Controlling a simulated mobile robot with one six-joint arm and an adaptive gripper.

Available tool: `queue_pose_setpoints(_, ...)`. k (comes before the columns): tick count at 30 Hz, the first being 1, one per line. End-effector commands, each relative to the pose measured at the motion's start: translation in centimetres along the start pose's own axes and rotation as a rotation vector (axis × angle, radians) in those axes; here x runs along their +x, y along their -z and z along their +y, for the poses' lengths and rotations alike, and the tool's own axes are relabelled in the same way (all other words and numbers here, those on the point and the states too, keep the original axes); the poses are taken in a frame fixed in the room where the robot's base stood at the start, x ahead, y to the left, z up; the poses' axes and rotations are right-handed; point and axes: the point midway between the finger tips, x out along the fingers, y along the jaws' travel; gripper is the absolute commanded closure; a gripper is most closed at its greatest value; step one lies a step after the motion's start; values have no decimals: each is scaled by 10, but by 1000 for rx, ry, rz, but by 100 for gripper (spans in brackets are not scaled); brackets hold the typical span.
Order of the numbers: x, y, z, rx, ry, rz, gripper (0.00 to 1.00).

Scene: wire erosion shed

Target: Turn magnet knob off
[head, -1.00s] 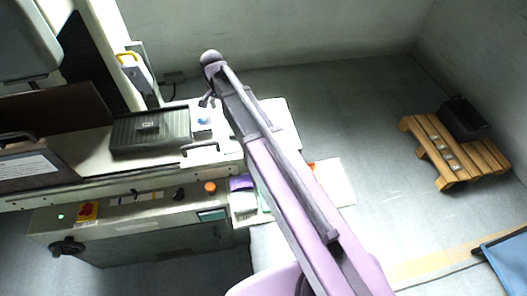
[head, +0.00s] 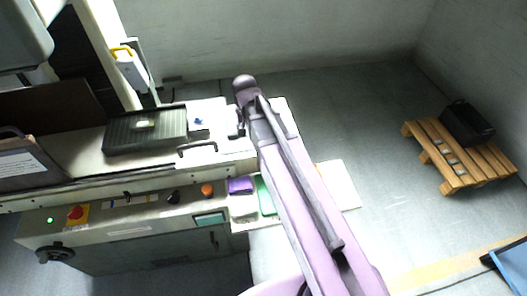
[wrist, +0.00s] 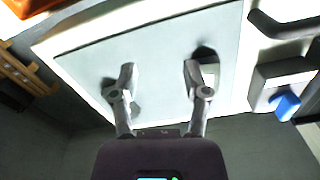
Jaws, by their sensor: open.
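The magnet knob appears to be the small blue piece (head: 199,121) on a pale block beside the dark ribbed magnet block (head: 146,131) on the machine table. In the wrist view the blue knob (wrist: 287,106) sits at the right edge, on a grey block. My gripper (head: 240,121) is to the right of the knob in the head view, apart from it and partly hidden by my arm. In the wrist view my gripper (wrist: 161,80) is open and empty over a pale flat surface (wrist: 155,50).
A dark bar handle (head: 197,148) stands at the table's front edge, near the knob. The front panel has a red knob (head: 76,212) and an orange button (head: 207,190). A wooden pallet (head: 447,171) with a black box (head: 467,123) lies on the floor at right.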

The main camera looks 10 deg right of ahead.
Motion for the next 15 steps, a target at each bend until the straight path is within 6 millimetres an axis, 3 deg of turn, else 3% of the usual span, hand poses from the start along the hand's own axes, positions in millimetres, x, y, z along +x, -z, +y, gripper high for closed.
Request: queue_pose_setpoints(15,33,-40,47,-142,0,0,40)
